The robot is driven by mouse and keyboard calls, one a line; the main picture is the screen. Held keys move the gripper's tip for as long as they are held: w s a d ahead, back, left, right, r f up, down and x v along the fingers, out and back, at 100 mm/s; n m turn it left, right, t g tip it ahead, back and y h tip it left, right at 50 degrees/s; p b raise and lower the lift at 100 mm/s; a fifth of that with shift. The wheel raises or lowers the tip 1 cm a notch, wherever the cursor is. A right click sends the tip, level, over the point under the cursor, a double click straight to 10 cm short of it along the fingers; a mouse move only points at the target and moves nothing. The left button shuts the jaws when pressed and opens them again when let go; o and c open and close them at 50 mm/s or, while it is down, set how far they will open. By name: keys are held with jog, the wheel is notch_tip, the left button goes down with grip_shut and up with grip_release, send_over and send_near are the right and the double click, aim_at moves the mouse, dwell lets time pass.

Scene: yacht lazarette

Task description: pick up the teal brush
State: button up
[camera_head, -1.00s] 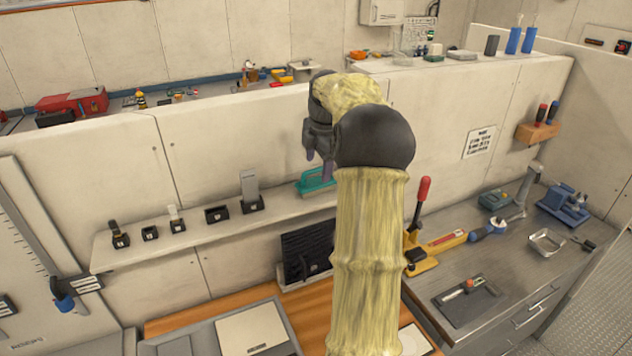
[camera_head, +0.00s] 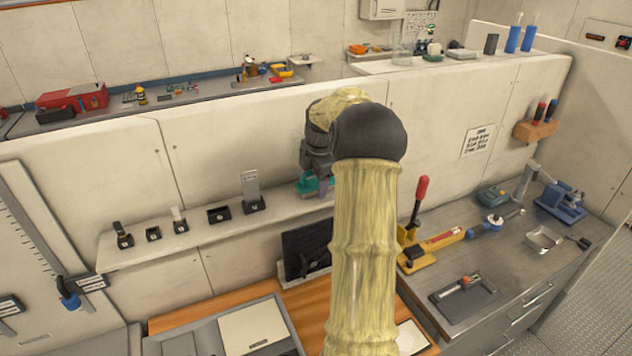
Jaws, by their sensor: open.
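The teal brush (camera_head: 308,184) lies at the right part of the narrow wall shelf (camera_head: 140,253), partly hidden by my gripper and arm. My gripper (camera_head: 322,186) is open and pointed down right at the brush, with its fingers low over or around it. I cannot tell from this view whether the fingers touch the brush. My yellow-covered arm hides the shelf's right end.
Small black holders (camera_head: 218,215) stand along the shelf, left of the brush. A black panel (camera_head: 306,250) stands below the shelf. A yellow tool with a red handle (camera_head: 421,188) is on the right worktop. The wall rises close behind the shelf.

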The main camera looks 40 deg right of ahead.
jog(key=shift+c, duration=0.5)
jog(key=c, duration=1)
jog(key=shift+r, duration=0.1)
notch_tip(320, 180, up, 10)
jog(key=shift+f+b, duration=0.1)
jog(key=shift+b, duration=1.1)
jog(key=shift+o, duration=1)
jog(key=shift+c, duration=0.4)
